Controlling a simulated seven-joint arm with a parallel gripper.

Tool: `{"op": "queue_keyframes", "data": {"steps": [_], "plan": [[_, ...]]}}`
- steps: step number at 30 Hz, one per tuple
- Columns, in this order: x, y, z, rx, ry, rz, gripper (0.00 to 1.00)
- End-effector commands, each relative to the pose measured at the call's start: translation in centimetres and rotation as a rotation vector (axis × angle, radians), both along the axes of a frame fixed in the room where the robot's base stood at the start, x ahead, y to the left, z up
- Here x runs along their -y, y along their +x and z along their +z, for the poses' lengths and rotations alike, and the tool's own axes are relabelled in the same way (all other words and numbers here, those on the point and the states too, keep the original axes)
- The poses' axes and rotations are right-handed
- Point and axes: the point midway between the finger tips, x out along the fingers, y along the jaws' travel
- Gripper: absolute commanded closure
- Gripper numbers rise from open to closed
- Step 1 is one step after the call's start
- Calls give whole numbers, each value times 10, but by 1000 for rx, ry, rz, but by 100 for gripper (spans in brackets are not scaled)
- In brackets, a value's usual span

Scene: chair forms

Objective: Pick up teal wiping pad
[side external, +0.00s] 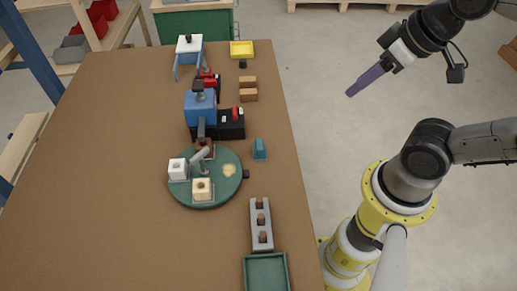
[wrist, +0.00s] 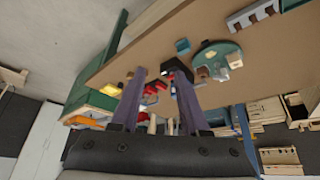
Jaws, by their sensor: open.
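The teal wiping pad (side external: 260,149) sits on the brown table, just right of the round green turntable and near the table's right edge. In the wrist view the teal pad (wrist: 183,46) shows small, above my fingers. My gripper (side external: 350,93) is out over the floor to the right of the table, well apart from the pad. In the wrist view my two purple fingers (wrist: 158,75) are spread with nothing between them.
The green turntable (side external: 233,189) carries pale blocks and a grey arm. A blue and black machine (side external: 201,110) stands behind it. Brown blocks (side external: 248,95), a yellow tray (side external: 241,49), a grey peg rack (side external: 261,225) and a green tray (side external: 246,275) line the right edge. The table's left side is clear.

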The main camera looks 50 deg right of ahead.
Motion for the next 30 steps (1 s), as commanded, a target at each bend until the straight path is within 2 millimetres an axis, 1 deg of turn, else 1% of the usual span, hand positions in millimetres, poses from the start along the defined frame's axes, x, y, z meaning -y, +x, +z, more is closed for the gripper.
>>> {"op": "queue_keyframes", "data": {"steps": [9,10,18,26,30], "plan": [[0,0,0,0,0,0,55],[0,0,0,0,0,0,53],[0,0,0,0,0,0,5],[0,0,0,0,0,1,5],[0,1,2,6,-26,48,5]]}}
